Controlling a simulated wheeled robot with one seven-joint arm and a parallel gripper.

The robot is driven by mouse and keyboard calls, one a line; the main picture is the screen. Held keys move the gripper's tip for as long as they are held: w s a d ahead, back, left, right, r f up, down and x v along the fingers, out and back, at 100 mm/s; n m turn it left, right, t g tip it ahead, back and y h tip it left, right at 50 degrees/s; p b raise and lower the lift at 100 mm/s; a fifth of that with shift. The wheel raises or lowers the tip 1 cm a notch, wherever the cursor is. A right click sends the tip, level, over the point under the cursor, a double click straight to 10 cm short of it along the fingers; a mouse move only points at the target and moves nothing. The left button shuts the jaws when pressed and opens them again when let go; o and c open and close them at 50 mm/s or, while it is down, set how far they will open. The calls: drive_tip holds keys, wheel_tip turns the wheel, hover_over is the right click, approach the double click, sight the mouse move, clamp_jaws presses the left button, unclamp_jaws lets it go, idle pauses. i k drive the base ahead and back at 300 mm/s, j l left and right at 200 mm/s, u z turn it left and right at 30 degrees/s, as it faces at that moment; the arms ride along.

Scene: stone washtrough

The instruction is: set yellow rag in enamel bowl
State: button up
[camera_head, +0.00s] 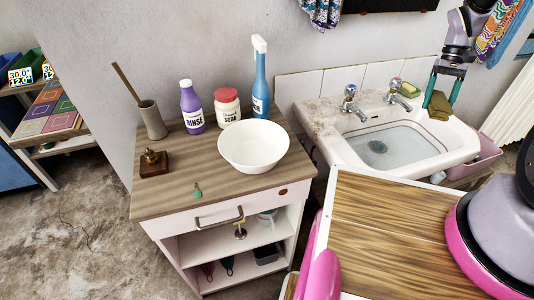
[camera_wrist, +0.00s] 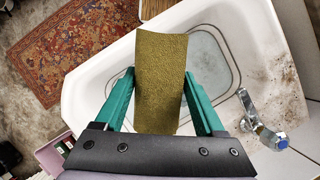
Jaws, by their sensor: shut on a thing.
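The yellow rag (camera_head: 439,104) is an olive-yellow cloth held in my gripper (camera_head: 443,88) above the right part of the sink. In the wrist view the rag (camera_wrist: 161,80) hangs as a textured strip between the two green fingers of my gripper (camera_wrist: 160,92). The fingers are shut on it. The white enamel bowl (camera_head: 253,146) stands on the wooden top of the cabinet, left of the sink and well apart from my gripper. It looks empty.
The sink (camera_head: 437,150) has two taps, one near the wrist view's right edge (camera_wrist: 262,125). A wooden board (camera_head: 395,220) is in front.

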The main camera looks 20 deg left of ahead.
sight(255, 156)
drive_tip(key=k+j, duration=0.15)
drive_tip(key=j, duration=0.2)
drive_tip(key=k+j, duration=0.15)
drive_tip(key=j, duration=0.2)
drive_tip(key=k+j, duration=0.1)
drive_tip(key=j, duration=0.2)
drive_tip(key=k+j, duration=0.15)
drive_tip(key=j, duration=0.2)
drive_tip(key=k+j, duration=0.15)
drive_tip(key=j, duration=0.2)
drive_tip(key=k+j, duration=0.15)
drive_tip(key=j, duration=0.2)
